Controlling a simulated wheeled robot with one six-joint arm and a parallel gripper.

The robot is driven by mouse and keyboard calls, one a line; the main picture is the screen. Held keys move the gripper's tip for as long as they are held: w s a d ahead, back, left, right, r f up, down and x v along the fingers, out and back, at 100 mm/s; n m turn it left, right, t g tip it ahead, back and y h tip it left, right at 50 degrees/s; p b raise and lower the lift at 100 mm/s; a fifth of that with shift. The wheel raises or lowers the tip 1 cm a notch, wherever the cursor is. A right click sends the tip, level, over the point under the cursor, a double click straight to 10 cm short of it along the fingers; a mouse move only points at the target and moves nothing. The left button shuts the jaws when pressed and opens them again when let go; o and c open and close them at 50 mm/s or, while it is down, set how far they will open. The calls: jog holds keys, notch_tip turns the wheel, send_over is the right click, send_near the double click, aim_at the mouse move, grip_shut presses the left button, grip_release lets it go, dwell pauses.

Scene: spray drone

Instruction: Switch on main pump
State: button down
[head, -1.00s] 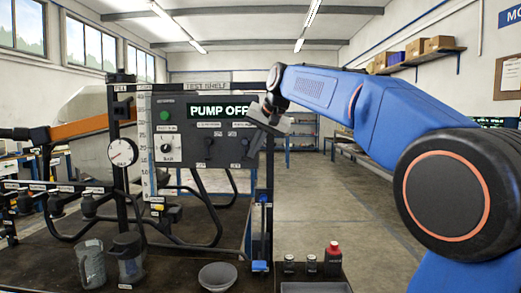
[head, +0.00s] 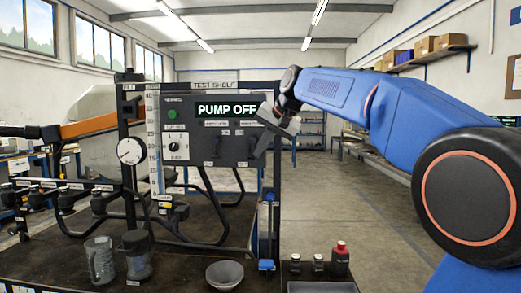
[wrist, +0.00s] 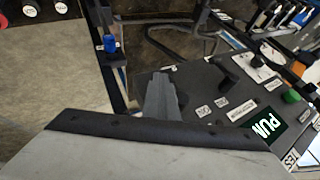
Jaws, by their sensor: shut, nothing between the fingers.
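The dark control panel (head: 200,130) of the test shelf stands ahead, with its display (head: 227,109) lit "PUMP OFF". Two dark switches sit below it, a left one (head: 217,146) and a right one (head: 243,146); I cannot read their labels. A rotary selector (head: 172,147) and a green button (head: 171,114) are at the panel's left. My gripper (head: 262,148) is shut and empty, overlapping the panel's right edge in the head view. In the wrist view my gripper (wrist: 161,92) points beside the panel face, where the display (wrist: 264,127) and green button (wrist: 291,97) show. Contact is not visible.
A gauge (head: 130,151) and black hoses flank the panel on the left. A jug (head: 100,258), a bowl (head: 224,275) and a red-capped bottle (head: 340,259) stand on the bench in front. The floor to the right is open.

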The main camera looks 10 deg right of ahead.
aim_at(251, 153)
jog(key=m+t+y, duration=0.1)
jog(key=y, duration=0.1)
jog(key=a+f+t+y, duration=0.1)
jog(key=y, duration=0.1)
jog(key=shift+w+a+f+m+y, duration=0.1)
jog(key=shift+w+f+m+y, duration=0.1)
jog(key=shift+m+y, duration=0.15)
jog(key=shift+w+a+m+t+y, duration=0.15)
jog(key=shift+a+m+t+y, duration=0.35)
jog(key=shift+t+y, duration=0.4)
jog(key=shift+w+a+m+t+y, duration=0.15)
jog(key=shift+a+m+t+y, duration=0.35)
jog(key=shift+y, duration=0.55)
jog(key=shift+w+a+r, duration=0.2)
jog(key=shift+a+r, duration=0.05)
jog(key=shift+a, duration=0.4)
jog(key=shift+f, duration=0.15)
